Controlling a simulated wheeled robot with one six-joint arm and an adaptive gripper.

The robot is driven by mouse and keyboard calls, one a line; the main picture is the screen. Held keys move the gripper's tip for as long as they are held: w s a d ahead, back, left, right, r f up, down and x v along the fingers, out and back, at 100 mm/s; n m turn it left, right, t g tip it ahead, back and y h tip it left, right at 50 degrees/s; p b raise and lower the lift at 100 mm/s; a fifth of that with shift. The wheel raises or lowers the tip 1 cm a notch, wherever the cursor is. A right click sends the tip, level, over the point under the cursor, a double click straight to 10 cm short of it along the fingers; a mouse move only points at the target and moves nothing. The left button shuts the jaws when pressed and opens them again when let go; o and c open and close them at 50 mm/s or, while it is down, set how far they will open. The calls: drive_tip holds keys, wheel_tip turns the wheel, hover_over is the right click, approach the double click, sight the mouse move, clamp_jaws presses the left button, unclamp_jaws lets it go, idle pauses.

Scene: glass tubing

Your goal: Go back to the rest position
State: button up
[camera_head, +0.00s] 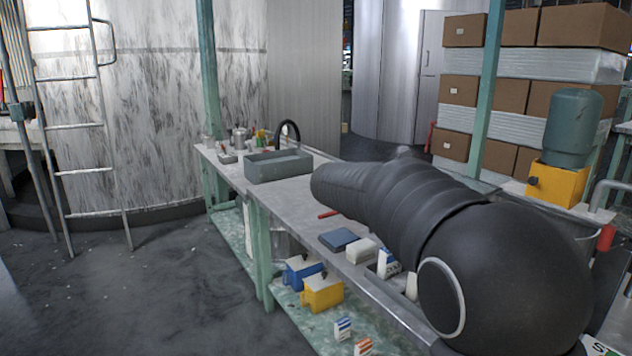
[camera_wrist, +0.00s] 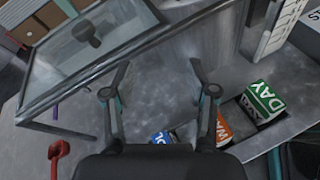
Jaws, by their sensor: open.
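My gripper (camera_wrist: 158,68) shows in the wrist view with its two fingers spread apart and nothing between them. Behind the fingers is a bare grey surface (camera_wrist: 158,100). In the head view my black arm stretches over the workbench (camera_head: 285,200) from the lower right, and my gripper cannot be made out there.
In the wrist view a framed panel (camera_wrist: 85,50) lies left of the fingers, with green (camera_wrist: 265,101) and orange (camera_wrist: 222,128) labelled boxes at right. The left floor is clear.

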drive_tip(key=s+f+m+y, duration=0.3)
drive_tip(key=s+m+y, duration=0.1)
drive_tip(key=s, duration=0.5)
drive_tip(key=s+f+m+y, duration=0.3)
drive_tip(key=s+f+m, duration=0.1)
drive_tip(key=s, duration=0.6)
drive_tip(key=s+a+f+m+t+y, duration=0.1)
drive_tip(key=s+a+f+m+y, duration=0.2)
drive_tip(key=s, duration=0.3)
drive_tip(key=s+a+f+m+t+y, duration=0.1)
drive_tip(key=s+a+f+m+y, duration=0.2)
drive_tip(key=s+a+f+m, duration=0.1)
drive_tip(key=shift+s+a+f+m+y, duration=0.35)
drive_tip(key=shift+s+a+m, duration=0.5)
drive_tip(key=shift+s+m, duration=0.55)
drive_tip(key=shift+s+r, duration=0.1)
drive_tip(key=shift+c, duration=0.2)
